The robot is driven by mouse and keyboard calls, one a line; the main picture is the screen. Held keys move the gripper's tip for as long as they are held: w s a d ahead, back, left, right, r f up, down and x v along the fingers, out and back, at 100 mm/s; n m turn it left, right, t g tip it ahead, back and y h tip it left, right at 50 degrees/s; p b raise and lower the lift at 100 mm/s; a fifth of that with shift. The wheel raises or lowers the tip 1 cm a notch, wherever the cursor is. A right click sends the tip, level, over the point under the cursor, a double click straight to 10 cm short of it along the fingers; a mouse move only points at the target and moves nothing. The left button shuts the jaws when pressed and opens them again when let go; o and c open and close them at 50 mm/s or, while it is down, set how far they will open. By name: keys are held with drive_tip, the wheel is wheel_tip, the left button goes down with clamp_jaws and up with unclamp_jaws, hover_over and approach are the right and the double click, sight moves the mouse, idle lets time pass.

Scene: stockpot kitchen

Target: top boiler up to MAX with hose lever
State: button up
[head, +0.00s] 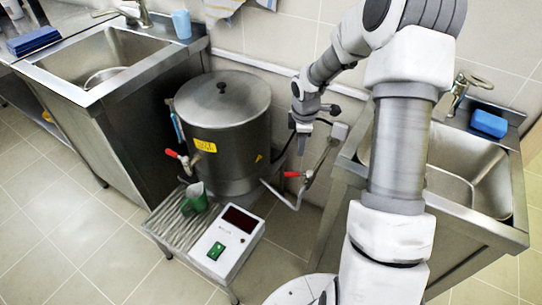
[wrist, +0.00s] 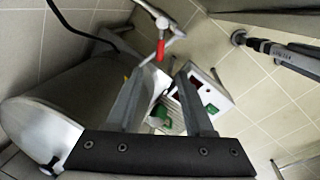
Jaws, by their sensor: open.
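The boiler (head: 222,130) is a steel pot with a closed lid and a yellow label; it fills the left of the wrist view (wrist: 75,100). A blue strip (head: 177,126) shows on its left side; no MAX mark or level is readable. The hose lever (head: 292,174) has a red grip on a metal pipe right of the boiler. In the wrist view the red lever (wrist: 160,49) appears just beyond the fingertips. My gripper (head: 302,146) is open and empty, above the lever and apart from it; its two spread fingers show in the wrist view (wrist: 163,76).
A red-handled tap (head: 178,154) is on the boiler's front. A green mug (head: 195,197) stands on the slatted stand below it, beside a control box (head: 228,240) with a dark display. Sinks stand left (head: 115,60) and right (head: 475,190). Free floor lies in front.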

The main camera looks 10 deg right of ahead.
drive_tip(key=w+d+g+b, duration=0.1)
drive_tip(key=w+g+b, duration=0.15)
drive_tip(key=w, duration=0.35)
drive_tip(key=g+y+b, duration=0.1)
drive_tip(key=g+b, duration=0.1)
drive_tip(key=b, duration=0.3)
approach(298, 175)
drive_tip(key=f, duration=0.2)
drive_tip(key=a+f, duration=0.1)
drive_tip(key=f, duration=0.2)
drive_tip(key=a+f, duration=0.1)
drive_tip(key=f, duration=0.2)
drive_tip(key=shift+s, duration=0.25)
drive_tip(key=shift+r, duration=0.1)
clamp_jaws()
idle(0.8)
